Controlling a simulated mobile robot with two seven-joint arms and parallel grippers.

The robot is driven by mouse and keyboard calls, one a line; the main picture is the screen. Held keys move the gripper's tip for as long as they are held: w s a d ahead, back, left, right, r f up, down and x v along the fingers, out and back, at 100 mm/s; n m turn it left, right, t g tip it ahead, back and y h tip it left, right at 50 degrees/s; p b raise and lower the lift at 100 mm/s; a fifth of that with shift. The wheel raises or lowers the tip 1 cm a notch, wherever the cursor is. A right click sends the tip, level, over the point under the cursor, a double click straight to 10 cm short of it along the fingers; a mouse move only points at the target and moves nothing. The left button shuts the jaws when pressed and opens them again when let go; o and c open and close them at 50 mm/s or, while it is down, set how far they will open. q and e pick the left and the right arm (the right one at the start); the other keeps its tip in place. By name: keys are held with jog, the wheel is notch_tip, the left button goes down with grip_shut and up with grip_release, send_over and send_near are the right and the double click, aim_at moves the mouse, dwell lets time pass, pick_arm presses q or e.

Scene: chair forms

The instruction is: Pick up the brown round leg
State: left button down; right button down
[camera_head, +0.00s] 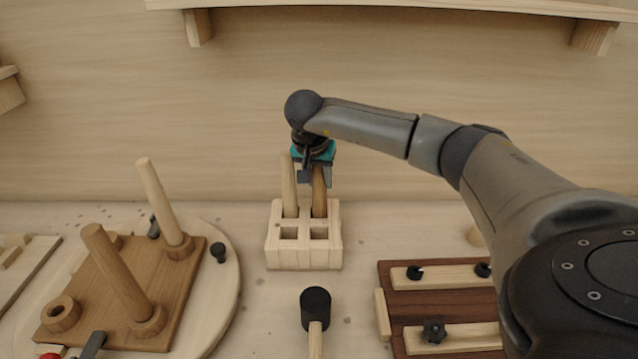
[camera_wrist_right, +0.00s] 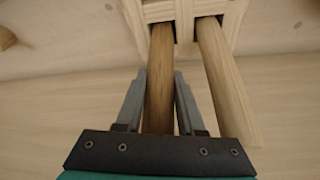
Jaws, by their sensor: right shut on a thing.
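The brown round leg (camera_head: 319,196) stands upright in the back right slot of a pale wooden holder (camera_head: 304,257). My right gripper (camera_head: 317,176) is at the leg's upper part and is shut on it. In the right wrist view the brown leg (camera_wrist_right: 160,80) lies between the two grey fingers of my right gripper (camera_wrist_right: 160,78), and its lower end is in the slot. A paler round leg (camera_head: 289,185) stands in the slot to the left; it also shows in the right wrist view (camera_wrist_right: 224,80). My left gripper is not in view.
A brown board (camera_head: 185,285) with two tilted legs rests on a round pale disc (camera_head: 228,290) at left. A mallet (camera_head: 315,305) lies in front of the holder. A dark clamping board (camera_head: 400,315) is at right. A shelf (camera_head: 400,8) hangs above.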

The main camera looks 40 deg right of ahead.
notch_tip(320, 180, up, 19)
jog(key=p, duration=0.1)
jog(key=shift+r+p, duration=0.15)
jog(key=shift+p, duration=0.15)
dwell(0.6)
